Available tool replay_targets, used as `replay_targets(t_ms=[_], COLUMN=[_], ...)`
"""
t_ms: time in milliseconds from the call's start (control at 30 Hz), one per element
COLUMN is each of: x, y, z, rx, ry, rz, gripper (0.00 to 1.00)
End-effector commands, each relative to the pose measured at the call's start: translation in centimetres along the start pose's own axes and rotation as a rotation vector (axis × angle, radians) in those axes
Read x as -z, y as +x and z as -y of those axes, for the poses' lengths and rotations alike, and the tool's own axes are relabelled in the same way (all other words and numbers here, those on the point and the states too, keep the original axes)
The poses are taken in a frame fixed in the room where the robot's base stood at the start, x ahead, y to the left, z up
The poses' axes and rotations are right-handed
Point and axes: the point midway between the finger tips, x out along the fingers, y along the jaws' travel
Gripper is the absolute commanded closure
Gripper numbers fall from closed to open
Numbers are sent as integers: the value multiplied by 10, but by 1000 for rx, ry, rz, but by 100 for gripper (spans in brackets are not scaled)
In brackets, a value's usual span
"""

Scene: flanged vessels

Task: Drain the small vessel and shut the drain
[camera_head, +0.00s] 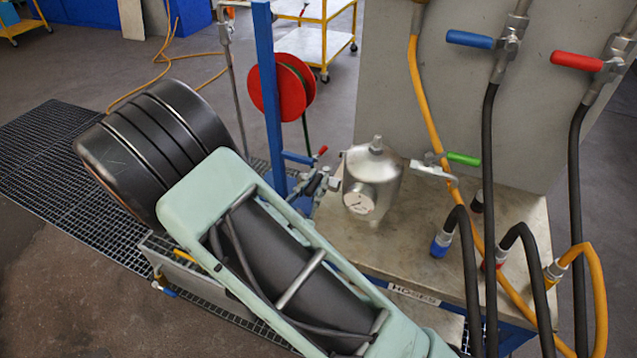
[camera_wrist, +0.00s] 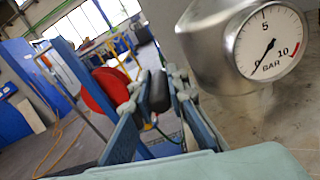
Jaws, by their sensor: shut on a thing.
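The small vessel (camera_head: 385,168) is a shiny metal can with a fitting on top, standing upright on the bench. Its round white gauge (camera_head: 359,199) faces forward; in the wrist view the gauge (camera_wrist: 269,45) has its needle close to 0 bar. A valve with a green handle (camera_head: 463,158) is at the vessel's right, the handle roughly level. My gripper (camera_head: 325,183) is at the vessel's left side. In the wrist view my gripper (camera_wrist: 159,88) is shut on a dark piece (camera_wrist: 160,92). Whether this is the drain handle cannot be told; my arm and fingers hide the area.
The bench (camera_head: 350,246) holds several hose ends at the right. Blue (camera_head: 470,39) and red (camera_head: 577,60) valve handles are on the grey panel behind. Hoses hang at the right.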

Motion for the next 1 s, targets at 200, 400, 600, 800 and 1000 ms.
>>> replay_targets(t_ms=[200,400,600,800,1000], x=[2,2,2,2,1], y=[-1,0,0,0,0], z=[-1,-2,-2,-2,-2], rx=[-6,-8,-7,-7,-8], ry=[-2,-3,-3,-3,-1], rz=[-5,-6,-6,-5,-3], gripper=[100,100,100,76,68])
